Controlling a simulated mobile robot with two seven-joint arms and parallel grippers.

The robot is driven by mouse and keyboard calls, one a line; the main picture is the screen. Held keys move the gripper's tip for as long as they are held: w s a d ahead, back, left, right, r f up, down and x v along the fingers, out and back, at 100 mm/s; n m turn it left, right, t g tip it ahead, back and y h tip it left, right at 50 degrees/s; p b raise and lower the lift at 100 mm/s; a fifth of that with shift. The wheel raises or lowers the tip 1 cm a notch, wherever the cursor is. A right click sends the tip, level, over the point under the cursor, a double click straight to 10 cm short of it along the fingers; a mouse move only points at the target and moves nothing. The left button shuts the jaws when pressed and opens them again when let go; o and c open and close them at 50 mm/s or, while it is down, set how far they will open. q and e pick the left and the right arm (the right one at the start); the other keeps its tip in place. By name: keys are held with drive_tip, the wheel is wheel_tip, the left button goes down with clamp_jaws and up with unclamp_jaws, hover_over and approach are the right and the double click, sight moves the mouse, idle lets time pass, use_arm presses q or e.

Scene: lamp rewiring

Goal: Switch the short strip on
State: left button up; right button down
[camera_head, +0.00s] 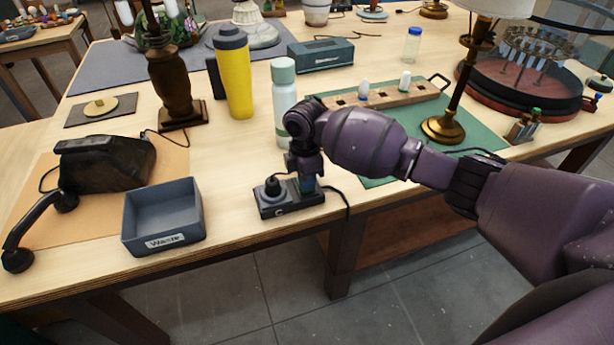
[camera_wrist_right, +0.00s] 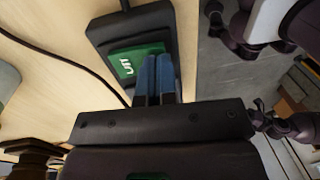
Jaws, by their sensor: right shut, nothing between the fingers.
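The short strip (camera_head: 290,208) is a small dark power strip at the table's front edge, with a black plug (camera_head: 273,184) standing in its left end. My right gripper (camera_head: 308,184) points down at the strip's right end. In the right wrist view, its blue fingers (camera_wrist_right: 156,76) are shut together with nothing between them. They overlap the edge of a green switch (camera_wrist_right: 138,62) with white markings on the strip's dark housing (camera_wrist_right: 112,27). I cannot tell whether they touch the switch. My left gripper is not in view.
A grey bin (camera_head: 135,238) labelled "Waste" and a black telephone (camera_head: 105,163) stand to the left. A pale bottle (camera_head: 284,105) and a yellow tumbler (camera_head: 238,80) stand behind. A black cord (camera_head: 346,204) leaves the strip on the right. A lamp base (camera_head: 443,127) rests on a green mat.

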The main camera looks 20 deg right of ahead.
drive_tip(key=shift+s+f, duration=0.1)
drive_tip(key=shift+f, duration=0.05)
idle(0.5)
drive_tip(key=shift+w+r+p, duration=0.3)
drive_tip(key=shift+w+r, duration=0.05)
drive_tip(key=shift+w, duration=0.4)
